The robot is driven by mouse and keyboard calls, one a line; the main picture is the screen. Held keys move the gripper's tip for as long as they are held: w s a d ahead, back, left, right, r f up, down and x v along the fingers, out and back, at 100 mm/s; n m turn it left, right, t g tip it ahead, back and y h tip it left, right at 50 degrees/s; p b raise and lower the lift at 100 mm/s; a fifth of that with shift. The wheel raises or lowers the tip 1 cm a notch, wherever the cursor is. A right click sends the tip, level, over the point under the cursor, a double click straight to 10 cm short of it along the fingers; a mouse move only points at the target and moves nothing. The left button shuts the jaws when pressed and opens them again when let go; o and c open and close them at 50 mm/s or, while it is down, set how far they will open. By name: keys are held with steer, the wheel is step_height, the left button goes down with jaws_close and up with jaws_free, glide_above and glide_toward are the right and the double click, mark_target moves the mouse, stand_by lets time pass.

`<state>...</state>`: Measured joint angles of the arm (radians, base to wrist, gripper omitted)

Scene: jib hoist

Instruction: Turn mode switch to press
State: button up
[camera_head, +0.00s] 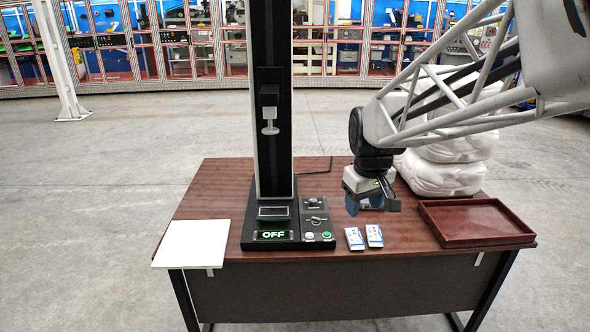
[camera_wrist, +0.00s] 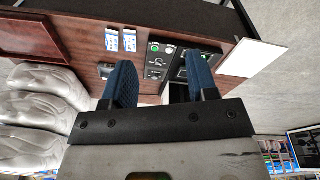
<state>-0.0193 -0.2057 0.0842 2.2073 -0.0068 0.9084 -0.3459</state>
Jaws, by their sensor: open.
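The control panel (camera_head: 325,228) is on the right of the black machine's base, with two dark rotary knobs, an upper one (camera_head: 314,202) and a lower one (camera_head: 317,220). Their labels are too small to read, so I cannot tell which is the mode switch. A white button (camera_head: 309,237) and a green button (camera_head: 327,236) sit below them. A display (camera_head: 272,235) reads OFF. My gripper (camera_head: 372,207) is open and empty, above the table to the right of the panel, touching nothing. In the wrist view the panel (camera_wrist: 160,70) shows between the two blue fingers.
The tall black column (camera_head: 270,110) rises behind the panel. Two small blue-white packets (camera_head: 364,238) lie right of the base, and a red-brown tray (camera_head: 455,208) is further right. White sacks (camera_head: 450,175) stand behind the tray. A white board (camera_head: 192,243) lies at the left front corner.

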steer(key=w+f+n, duration=0.2)
steer(key=w+f, duration=0.1)
steer(key=w, duration=0.7)
steer(key=n+g, duration=0.2)
steer(key=n, duration=0.4)
glide_above(316, 220)
steer(key=f, duration=2.2)
steer(key=shift+w+d+f, duration=0.1)
steer(key=shift+d, duration=0.1)
steer(key=shift+w+f, duration=0.15)
steer(key=shift+f, duration=0.15)
steer(key=shift+f, duration=3.75)
steer(key=shift+c, duration=0.3)
